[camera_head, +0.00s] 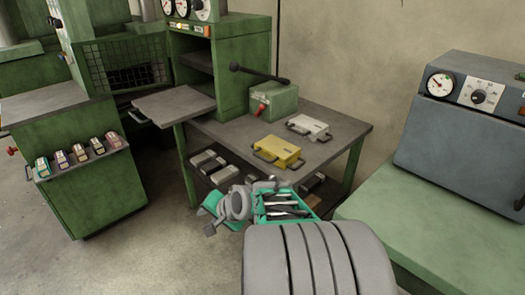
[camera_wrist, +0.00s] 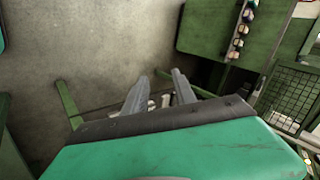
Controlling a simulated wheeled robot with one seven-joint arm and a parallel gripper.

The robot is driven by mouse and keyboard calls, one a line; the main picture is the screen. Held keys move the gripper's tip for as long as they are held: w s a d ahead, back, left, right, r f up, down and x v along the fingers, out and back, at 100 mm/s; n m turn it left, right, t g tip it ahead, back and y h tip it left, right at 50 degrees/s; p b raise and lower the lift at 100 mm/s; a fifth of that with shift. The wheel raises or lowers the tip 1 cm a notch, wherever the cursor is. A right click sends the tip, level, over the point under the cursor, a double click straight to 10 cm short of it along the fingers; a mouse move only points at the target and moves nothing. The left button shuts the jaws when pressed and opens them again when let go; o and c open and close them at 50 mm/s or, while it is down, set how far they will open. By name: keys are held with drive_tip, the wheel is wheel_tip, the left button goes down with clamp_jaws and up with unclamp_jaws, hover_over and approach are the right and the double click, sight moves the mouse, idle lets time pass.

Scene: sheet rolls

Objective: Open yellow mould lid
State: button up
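The yellow mould (camera_head: 279,150) lies flat on the grey table top. Its lid looks closed, with a handle on its left side and another on its right. My gripper (camera_wrist: 159,75) shows in the wrist view as two grey fingers standing apart with nothing between their tips. In the head view, my arm and its teal parts are in front of and below the table's front edge, apart from the yellow mould. The yellow mould does not show in the wrist view, where the teal housing fills the foreground.
A grey mould (camera_head: 309,127) lies behind the yellow one. A green lever box (camera_head: 273,103) stands at the back left of the table. More moulds (camera_head: 207,160) lie on the lower shelf. A green cabinet (camera_head: 90,190) stands left and a grey machine (camera_head: 460,140) right. The table's front right is clear.

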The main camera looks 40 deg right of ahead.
drive_tip(key=d+r+m+t+h+p, duration=0.1)
drive_tip(key=d+r+m+t, duration=0.2)
drive_tip(key=d+m, duration=0.4)
drive_tip(key=m+t+h+p, duration=0.1)
drive_tip(key=m+t+h, duration=0.2)
drive_tip(key=m+h, duration=0.35)
approach(260, 158)
drive_tip(key=w+d+m+y, duration=0.2)
drive_tip(key=shift+n, duration=0.25)
drive_tip(key=x, duration=0.7)
drive_tip(key=shift+w+f+b, duration=0.15)
drive_tip(key=shift+w+b, duration=0.05)
drive_tip(key=shift+b, duration=0.1)
drive_tip(key=shift+c, duration=0.3)
drive_tip(key=c, duration=0.6)
clamp_jaws()
drive_tip(key=shift+s+a+f, duration=0.1)
drive_tip(key=shift+a+f, duration=0.05)
drive_tip(key=shift+f, duration=0.1)
